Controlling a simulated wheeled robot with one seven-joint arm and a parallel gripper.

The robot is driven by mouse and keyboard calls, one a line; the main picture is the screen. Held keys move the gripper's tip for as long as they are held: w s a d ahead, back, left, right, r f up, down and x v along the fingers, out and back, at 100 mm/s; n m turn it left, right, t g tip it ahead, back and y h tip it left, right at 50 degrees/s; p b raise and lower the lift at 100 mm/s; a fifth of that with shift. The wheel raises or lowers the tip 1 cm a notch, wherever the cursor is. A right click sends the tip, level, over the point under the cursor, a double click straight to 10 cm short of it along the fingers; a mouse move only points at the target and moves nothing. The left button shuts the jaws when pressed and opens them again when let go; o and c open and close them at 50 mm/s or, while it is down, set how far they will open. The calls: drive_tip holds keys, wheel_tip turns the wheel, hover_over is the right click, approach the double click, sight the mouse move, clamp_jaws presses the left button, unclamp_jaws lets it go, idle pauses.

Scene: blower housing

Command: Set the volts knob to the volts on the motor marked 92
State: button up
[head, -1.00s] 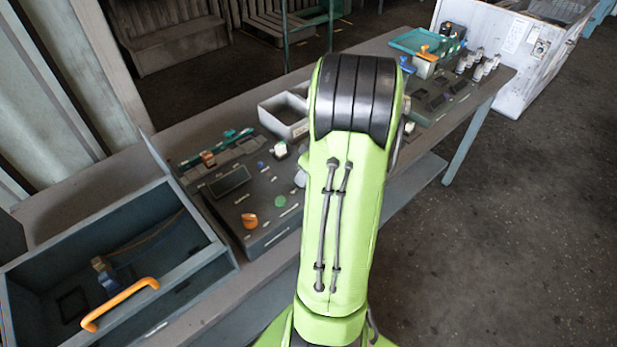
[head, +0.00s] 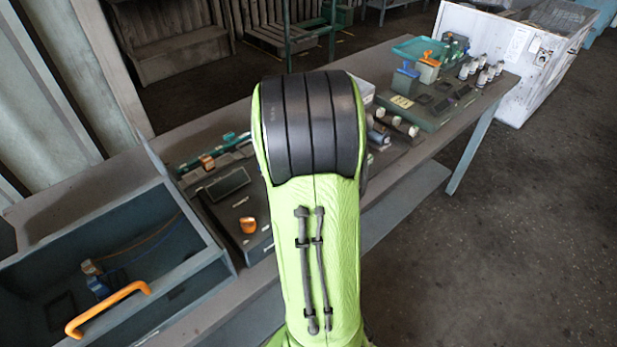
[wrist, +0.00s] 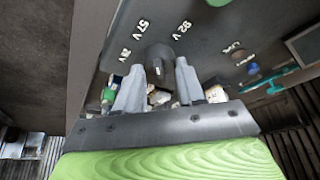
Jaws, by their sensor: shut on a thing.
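In the wrist view a dark volts knob (wrist: 157,52) stands on the dark control panel (wrist: 220,28). My gripper (wrist: 160,68) is shut on this knob, with a grey finger on each side. White volt labels lie around the knob; one reads about 57 V and one about 92 V, and a third at the left is hard to read. The knob's pointer direction is not clear. In the head view my green arm hides my gripper and the knob. Several cylinders that may be motors (head: 378,138) lie right of my arm; no marking on them is legible.
The panel carries an orange knob (head: 248,225) and a dark display (head: 228,184). An open drawer box (head: 190,262) with an orange handle (head: 108,308) is at the left. Another dark panel (head: 428,112) with several white-topped posts stands at the right of the bench.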

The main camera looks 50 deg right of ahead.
drive_tip(key=m+g, duration=0.1)
drive_tip(key=m, duration=0.3)
drive_tip(key=shift+w+a+m+g, duration=0.1)
drive_tip(key=shift+m+g, duration=0.2)
drive_tip(key=shift+g, duration=0.1)
drive_tip(key=shift+f+m+g, duration=0.1)
drive_tip(key=shift+m+g, duration=0.7)
drive_tip(key=shift+m, duration=1.4)
drive_tip(key=o, duration=1)
drive_tip(key=shift+w, duration=0.1)
drive_tip(key=p+v, duration=0.4)
drive_tip(key=v, duration=1.2)
drive_tip(key=shift+a, duration=0.15)
